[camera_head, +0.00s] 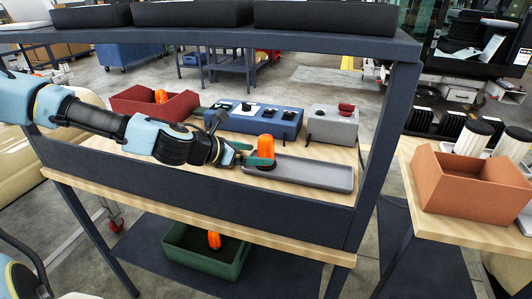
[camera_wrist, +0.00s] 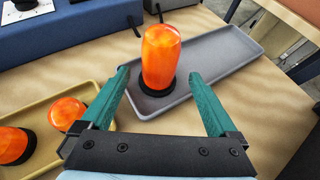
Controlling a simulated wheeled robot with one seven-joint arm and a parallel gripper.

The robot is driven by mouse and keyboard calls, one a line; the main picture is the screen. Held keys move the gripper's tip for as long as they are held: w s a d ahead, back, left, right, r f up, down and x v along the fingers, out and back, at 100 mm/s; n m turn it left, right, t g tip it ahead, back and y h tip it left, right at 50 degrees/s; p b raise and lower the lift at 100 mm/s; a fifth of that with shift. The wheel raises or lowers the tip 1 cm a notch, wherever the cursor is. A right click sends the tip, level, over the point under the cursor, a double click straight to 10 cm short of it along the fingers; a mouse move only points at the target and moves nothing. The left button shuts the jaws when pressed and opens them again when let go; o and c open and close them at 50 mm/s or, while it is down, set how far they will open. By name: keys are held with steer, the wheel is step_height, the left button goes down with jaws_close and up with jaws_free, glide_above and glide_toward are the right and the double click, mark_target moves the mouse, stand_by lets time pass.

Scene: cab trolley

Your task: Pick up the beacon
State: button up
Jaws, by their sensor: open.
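An orange beacon (camera_head: 266,147) with a black base stands upright at the left end of a long grey tray (camera_head: 318,178) on the wooden trolley top. In the wrist view the beacon (camera_wrist: 160,58) stands in the near end of the grey tray (camera_wrist: 220,62), ahead of my gripper (camera_wrist: 160,88). My gripper (camera_head: 248,153) is open, its two green fingers spread to the left and right of the beacon's lower part. No contact between fingers and beacon shows in the wrist view.
Orange beacons (camera_wrist: 66,114) lie in a yellow tray (camera_wrist: 78,98) at left. Behind stand a red bin (camera_head: 140,106) with a beacon, a blue control box (camera_head: 255,120) and a grey box (camera_head: 333,128). A dark shelf (camera_head: 230,35) spans above.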

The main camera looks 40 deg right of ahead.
mark_target(259, 153)
steer(key=x, duration=0.1)
steer(key=p+x, duration=0.1)
steer(key=x, duration=0.1)
steer(key=shift+d+r, duration=0.1)
steer(key=shift+d, duration=0.35)
steer(key=shift+d+f+p, duration=0.3)
steer(key=shift+d, duration=0.05)
jaws_close()
